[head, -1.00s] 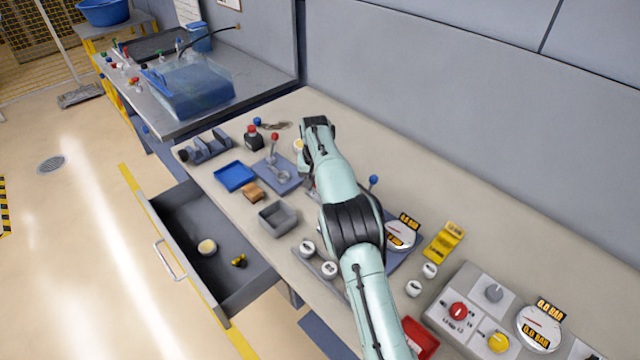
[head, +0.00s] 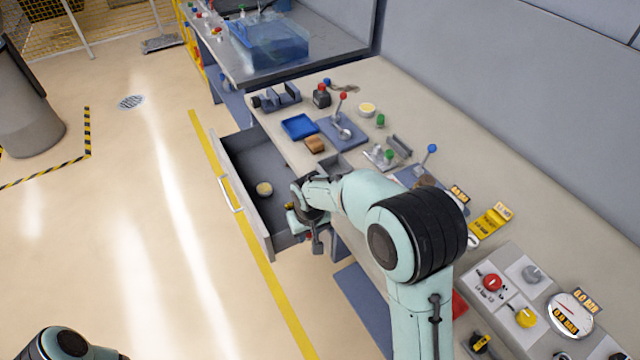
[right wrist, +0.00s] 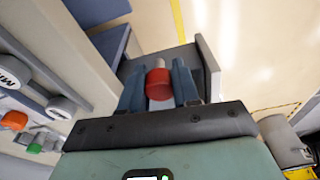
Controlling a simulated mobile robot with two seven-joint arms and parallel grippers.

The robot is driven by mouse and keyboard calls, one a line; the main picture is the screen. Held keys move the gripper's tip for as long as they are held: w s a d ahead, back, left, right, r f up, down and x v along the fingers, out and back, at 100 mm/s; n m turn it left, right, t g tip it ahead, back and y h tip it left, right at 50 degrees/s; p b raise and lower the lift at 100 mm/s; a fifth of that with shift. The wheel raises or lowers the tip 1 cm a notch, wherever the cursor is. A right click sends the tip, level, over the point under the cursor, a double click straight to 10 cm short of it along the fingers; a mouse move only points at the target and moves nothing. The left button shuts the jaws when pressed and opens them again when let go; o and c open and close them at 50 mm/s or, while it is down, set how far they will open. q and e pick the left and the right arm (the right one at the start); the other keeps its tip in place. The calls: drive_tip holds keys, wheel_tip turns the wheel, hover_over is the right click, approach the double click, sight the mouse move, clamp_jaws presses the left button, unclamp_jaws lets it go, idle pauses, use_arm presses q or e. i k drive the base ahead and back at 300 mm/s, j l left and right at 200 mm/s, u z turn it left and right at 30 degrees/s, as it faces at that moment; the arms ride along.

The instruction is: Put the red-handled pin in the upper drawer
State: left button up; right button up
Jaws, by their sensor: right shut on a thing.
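The red-handled pin (right wrist: 158,84) is between the two fingers of my right gripper (right wrist: 159,72) in the right wrist view. Its red handle faces the camera and a pale shank shows beyond it. In the head view the right gripper (head: 312,232) is at the near right end of the open drawer (head: 232,195), by its side wall. I cannot tell whether the pin is inside the drawer's outline. The drawer is grey with a light handle; its right end is partly hidden by my gripper. My left gripper is out of view; only part of that arm shows.
The bench holds a blue tray (head: 299,126), a brown block (head: 315,144), a lever plate (head: 336,131) and gauges on the right. A water tank (head: 268,40) stands on the far table.

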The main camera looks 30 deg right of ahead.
sight(249, 165)
drive_tip(key=i+u, duration=0.1)
drive_tip(key=u, duration=0.2)
drive_tip(key=i+j+u, duration=0.1)
drive_tip(key=u, duration=0.25)
drive_tip(key=i, duration=2.85)
drive_tip(key=i+z, duration=0.2)
drive_tip(key=i, duration=0.4)
drive_tip(key=i+j+z, duration=0.25)
drive_tip(key=i, duration=0.3)
drive_tip(key=z, duration=3.1)
drive_tip(key=i+z, duration=0.3)
drive_tip(key=i+j+z, duration=0.3)
drive_tip(key=k+l, duration=0.05)
drive_tip(key=l, duration=0.05)
